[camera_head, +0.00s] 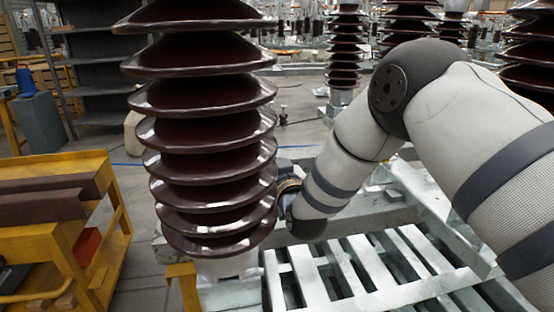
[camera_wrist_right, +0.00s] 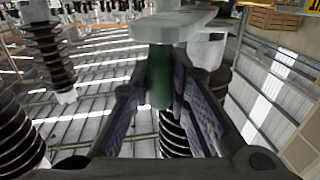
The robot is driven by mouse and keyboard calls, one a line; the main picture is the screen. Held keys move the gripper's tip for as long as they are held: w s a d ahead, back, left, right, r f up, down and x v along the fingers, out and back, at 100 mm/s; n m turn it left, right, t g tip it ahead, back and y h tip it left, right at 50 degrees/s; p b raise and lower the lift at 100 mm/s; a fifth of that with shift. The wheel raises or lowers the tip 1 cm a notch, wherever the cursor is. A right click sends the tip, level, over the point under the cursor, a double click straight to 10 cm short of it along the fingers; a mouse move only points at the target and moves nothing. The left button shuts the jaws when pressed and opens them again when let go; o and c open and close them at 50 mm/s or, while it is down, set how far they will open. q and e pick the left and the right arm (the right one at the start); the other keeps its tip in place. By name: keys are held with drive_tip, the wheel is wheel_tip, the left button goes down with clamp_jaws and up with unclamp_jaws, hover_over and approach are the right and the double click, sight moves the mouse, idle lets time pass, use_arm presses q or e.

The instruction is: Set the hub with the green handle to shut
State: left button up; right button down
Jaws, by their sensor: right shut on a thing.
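The green handle (camera_wrist_right: 159,78) shows in the right wrist view, upright between the fingers of my right gripper (camera_wrist_right: 163,72). The gripper is shut on it. The handle's top meets a pale grey flat bar (camera_wrist_right: 172,25) that crosses the upper middle of that view. I cannot tell which part there is the hub or how it is set. In the head view my right arm reaches in from the right, and its wrist end passes behind the large brown ribbed insulator (camera_head: 208,130). The gripper and the green handle are hidden there. My left gripper is in neither view.
A grey slatted metal frame (camera_head: 380,285) lies below my right arm. A yellow cart (camera_head: 60,235) stands at the left, with grey shelves (camera_head: 100,60) behind. More ribbed insulators (camera_head: 345,50) stand at the back. Open floor shows left of the large insulator.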

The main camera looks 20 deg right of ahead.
drive_tip(key=shift+a+f, duration=0.1)
drive_tip(key=shift+a, duration=0.05)
drive_tip(key=c, duration=1.5)
unclamp_jaws()
drive_tip(key=shift+w, duration=0.1)
